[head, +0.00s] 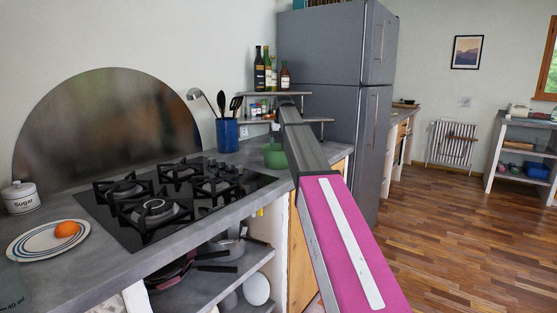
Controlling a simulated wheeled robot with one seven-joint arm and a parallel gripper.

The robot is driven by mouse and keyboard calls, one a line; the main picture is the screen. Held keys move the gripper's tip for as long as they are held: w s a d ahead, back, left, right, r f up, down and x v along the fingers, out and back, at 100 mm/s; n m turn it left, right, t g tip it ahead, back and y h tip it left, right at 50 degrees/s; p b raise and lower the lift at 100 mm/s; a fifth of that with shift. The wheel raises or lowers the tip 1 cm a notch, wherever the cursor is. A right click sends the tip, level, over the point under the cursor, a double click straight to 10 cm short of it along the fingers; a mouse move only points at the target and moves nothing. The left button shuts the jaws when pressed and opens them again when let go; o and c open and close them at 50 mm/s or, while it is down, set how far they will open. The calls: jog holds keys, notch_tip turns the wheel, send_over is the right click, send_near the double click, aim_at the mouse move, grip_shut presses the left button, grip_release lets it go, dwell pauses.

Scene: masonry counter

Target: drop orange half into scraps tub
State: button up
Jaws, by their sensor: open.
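An orange half (67,229) lies on a striped white plate (27,246) at the left front of the counter, its round peel side showing. A green tub (275,156), likely the scraps tub, stands on the counter right of the hob; its inside is not visible. My arm reaches away from the lower right, and my gripper (275,130) hangs at its far end, small and dark, just above the green tub. It is open, with nothing visible in it, and far from the orange half.
A black gas hob (185,190) with raised grates lies between plate and tub. A sugar jar (20,197) stands behind the plate. A blue utensil pot (227,135) and a small shelf (285,95) with bottles stand near the tub. The fridge (332,60) is behind.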

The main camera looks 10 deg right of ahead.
notch_tip(320, 180, up, 10)
jog(key=s, duration=0.1)
jog(key=shift+s+r, duration=0.25)
jog(key=shift+s, duration=0.05)
